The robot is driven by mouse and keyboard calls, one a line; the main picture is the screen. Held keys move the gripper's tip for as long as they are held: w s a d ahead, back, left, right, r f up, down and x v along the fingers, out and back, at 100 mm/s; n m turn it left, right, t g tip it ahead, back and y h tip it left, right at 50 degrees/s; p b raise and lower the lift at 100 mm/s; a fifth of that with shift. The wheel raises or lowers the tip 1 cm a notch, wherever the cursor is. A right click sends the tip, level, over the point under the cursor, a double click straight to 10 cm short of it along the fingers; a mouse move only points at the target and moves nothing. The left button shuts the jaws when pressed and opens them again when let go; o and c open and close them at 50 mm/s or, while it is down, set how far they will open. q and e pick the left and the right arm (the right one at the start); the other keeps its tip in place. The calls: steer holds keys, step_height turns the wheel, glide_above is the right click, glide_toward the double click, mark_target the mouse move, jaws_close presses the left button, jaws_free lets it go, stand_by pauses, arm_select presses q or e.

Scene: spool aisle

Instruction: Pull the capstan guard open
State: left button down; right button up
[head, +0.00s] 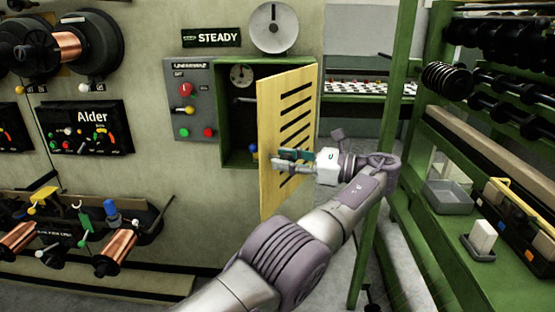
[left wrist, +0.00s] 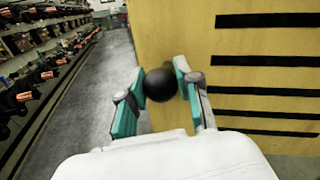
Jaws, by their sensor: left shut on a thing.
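The capstan guard (head: 268,115) is a pale yellow panel with dark horizontal slots. In the head view it stands swung out from a green box in the wall, its left edge nearer to me. It fills the right of the left wrist view (left wrist: 260,60). My left gripper (head: 283,156) is at the guard's face, a bit below mid-height. In the left wrist view my left gripper (left wrist: 158,90) has its teal-padded fingers shut on a round black knob (left wrist: 160,85) at the guard's edge. My right gripper is not in view.
The green box (head: 225,150) shows a gauge (head: 241,75) and a blue knob inside. A grey control panel (head: 188,100) is left of it. A green shelf rack with a grey tray (head: 450,197) stands at right. Grey floor runs between.

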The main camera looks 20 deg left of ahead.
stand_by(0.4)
arm_select(q)
steer(key=c, duration=0.8)
jaws_free()
steer(key=shift+d, duration=0.1)
glide_toward(267, 115)
steer(key=a, duration=0.5)
steer(key=shift+a, duration=0.15)
